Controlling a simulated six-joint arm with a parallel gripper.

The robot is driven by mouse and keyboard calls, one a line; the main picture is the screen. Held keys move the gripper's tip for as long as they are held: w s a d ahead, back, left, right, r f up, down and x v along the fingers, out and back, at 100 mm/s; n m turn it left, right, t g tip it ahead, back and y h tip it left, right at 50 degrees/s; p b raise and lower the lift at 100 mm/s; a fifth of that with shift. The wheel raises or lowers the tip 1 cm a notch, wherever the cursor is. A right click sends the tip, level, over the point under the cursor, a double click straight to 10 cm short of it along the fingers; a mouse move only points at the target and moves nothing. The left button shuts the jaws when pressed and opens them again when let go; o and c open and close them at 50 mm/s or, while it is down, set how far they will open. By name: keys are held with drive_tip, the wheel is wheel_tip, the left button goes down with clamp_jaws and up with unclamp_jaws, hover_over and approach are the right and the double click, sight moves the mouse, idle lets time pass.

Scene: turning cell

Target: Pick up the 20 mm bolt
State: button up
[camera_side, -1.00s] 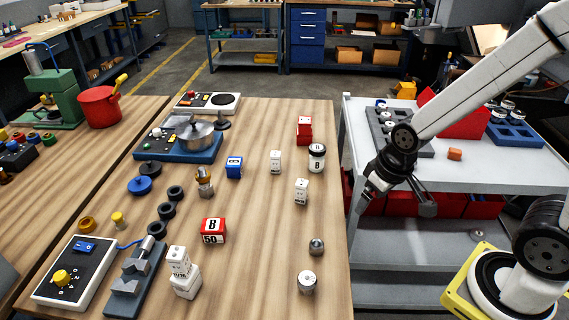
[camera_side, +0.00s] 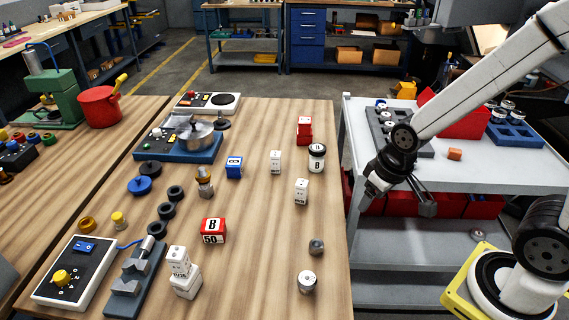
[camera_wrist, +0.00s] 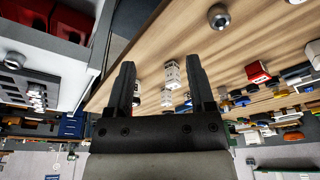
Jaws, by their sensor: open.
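No piece carries a readable 20 mm mark, so I cannot tell for sure which is the 20 mm bolt. A small grey metal piece (camera_side: 316,246) stands near the right edge of the wooden table (camera_side: 255,265) and may be it. My gripper (camera_side: 398,197) is open and empty, beyond the table's right edge, beside the grey cart and well apart from the grey piece. Its two dark fingers (camera_wrist: 160,68) stand apart in the wrist view.
A white-topped cylinder (camera_side: 307,282) stands just in front of the grey piece. White blocks (camera_side: 301,191), a B-marked jar (camera_side: 317,157) and a red block (camera_side: 213,230) stand farther off. The grey cart (camera_side: 475,185) is right of the table. Wood around the grey piece is clear.

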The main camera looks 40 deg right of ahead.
drive_tip(key=n+t+y, duration=0.7)
drive_tip(key=n+y, duration=0.2)
drive_tip(key=y, duration=0.1)
approach(201, 169)
drive_tip(key=shift+x, duration=1.15)
drive_tip(key=shift+x, duration=1.3)
